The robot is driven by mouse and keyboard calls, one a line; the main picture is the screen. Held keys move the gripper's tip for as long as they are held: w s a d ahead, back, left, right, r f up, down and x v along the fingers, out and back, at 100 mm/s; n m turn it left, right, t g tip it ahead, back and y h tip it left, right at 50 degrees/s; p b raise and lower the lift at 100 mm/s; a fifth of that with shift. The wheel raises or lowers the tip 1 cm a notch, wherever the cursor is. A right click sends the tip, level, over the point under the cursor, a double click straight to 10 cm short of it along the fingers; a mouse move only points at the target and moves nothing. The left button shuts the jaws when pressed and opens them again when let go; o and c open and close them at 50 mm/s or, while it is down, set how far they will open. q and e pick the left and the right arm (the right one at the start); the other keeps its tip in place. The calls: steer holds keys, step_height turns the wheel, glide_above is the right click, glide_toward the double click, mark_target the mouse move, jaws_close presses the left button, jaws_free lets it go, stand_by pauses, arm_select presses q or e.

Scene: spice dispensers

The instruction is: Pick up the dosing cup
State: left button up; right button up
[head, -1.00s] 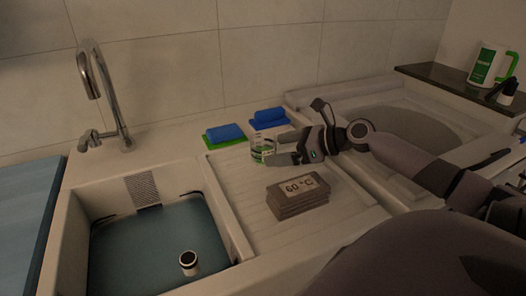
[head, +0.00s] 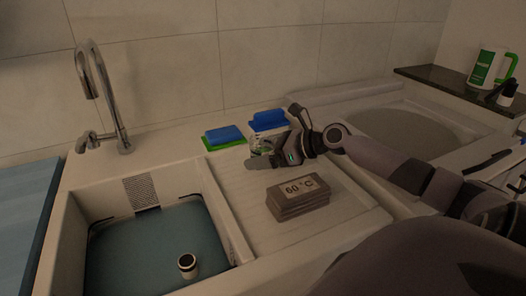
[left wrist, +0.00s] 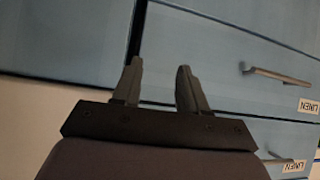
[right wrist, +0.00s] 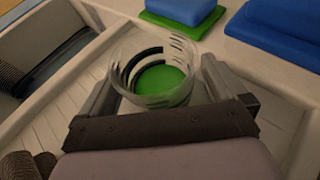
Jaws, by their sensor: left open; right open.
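The dosing cup (right wrist: 153,80) is a clear cup with dark markings and a green bottom. In the right wrist view it stands between the two spread fingers of my right gripper (right wrist: 158,92). In the head view the cup (head: 257,146) is mostly hidden behind my right gripper (head: 265,160), at the back of the ribbed drainboard. My right gripper is open around the cup; I cannot tell whether a finger touches it. My left gripper (left wrist: 158,88) is open and empty, in front of blue drawers.
Blue sponges on a green cloth (head: 224,137) and a blue folded cloth (head: 268,120) lie behind the cup. The sink (head: 160,240) holds water and a small cylinder (head: 187,266).

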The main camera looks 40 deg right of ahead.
steer(key=c, duration=1.1)
steer(key=shift+r, duration=0.25)
steer(key=shift+c, duration=0.2)
steer(key=shift+r+p, duration=0.3)
steer(key=shift+r, duration=0.5)
step_height(320, 180, up, 18)
steer(key=p, duration=0.3)
